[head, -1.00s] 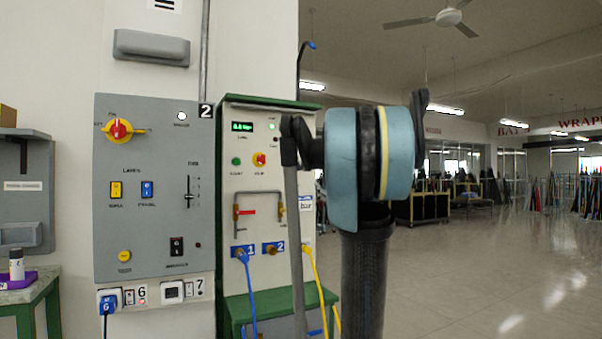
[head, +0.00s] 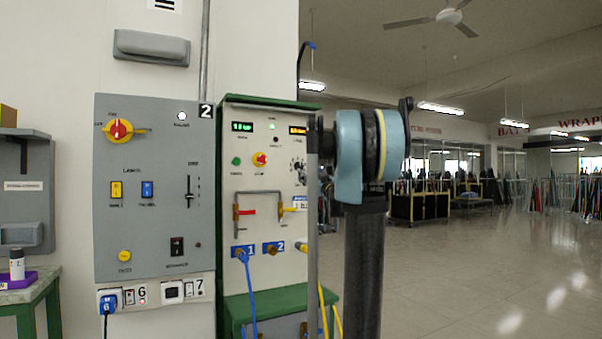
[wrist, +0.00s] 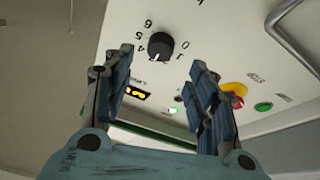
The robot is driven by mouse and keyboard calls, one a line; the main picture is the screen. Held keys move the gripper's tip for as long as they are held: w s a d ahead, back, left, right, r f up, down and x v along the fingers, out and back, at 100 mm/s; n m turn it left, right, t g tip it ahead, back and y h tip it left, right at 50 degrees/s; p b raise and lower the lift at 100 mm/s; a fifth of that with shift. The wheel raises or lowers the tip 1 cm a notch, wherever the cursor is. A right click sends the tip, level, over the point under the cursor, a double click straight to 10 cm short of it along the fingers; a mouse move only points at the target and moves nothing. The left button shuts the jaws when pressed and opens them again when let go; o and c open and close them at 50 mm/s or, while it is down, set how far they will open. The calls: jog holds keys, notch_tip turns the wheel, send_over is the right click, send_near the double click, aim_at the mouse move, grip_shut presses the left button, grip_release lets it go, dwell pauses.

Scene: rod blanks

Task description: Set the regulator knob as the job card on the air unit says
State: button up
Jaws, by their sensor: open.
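The air unit (head: 229,192) is a pale panel with a green top, left of my arm in the head view. The regulator knob (wrist: 160,46) is black, on a numbered dial in the wrist view. Its dial (head: 299,166) shows small at the panel's right side in the head view. The job card (head: 300,203) seems to be the small white and blue label below it, too small to read and partly hidden. My gripper (wrist: 162,78) is open and empty in the wrist view, its fingers either side of the line to the knob, apparently short of it. The knob's pointer is hard to read.
A green display (head: 242,127) and an amber display (head: 298,130) sit at the panel's top. A red-yellow stop button (head: 260,159), a pipe handle (head: 258,192) and hose ports lie nearby. A grey light panel (head: 150,245) is at left. Open floor lies right.

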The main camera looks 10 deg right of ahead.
aim_at(300, 166)
jog(key=x, duration=0.7)
jog(key=c, duration=1)
jog(key=shift+a, duration=0.25)
jog(key=shift+c, duration=0.2)
jog(key=shift+d+n, duration=0.2)
jog(key=shift+n, duration=0.1)
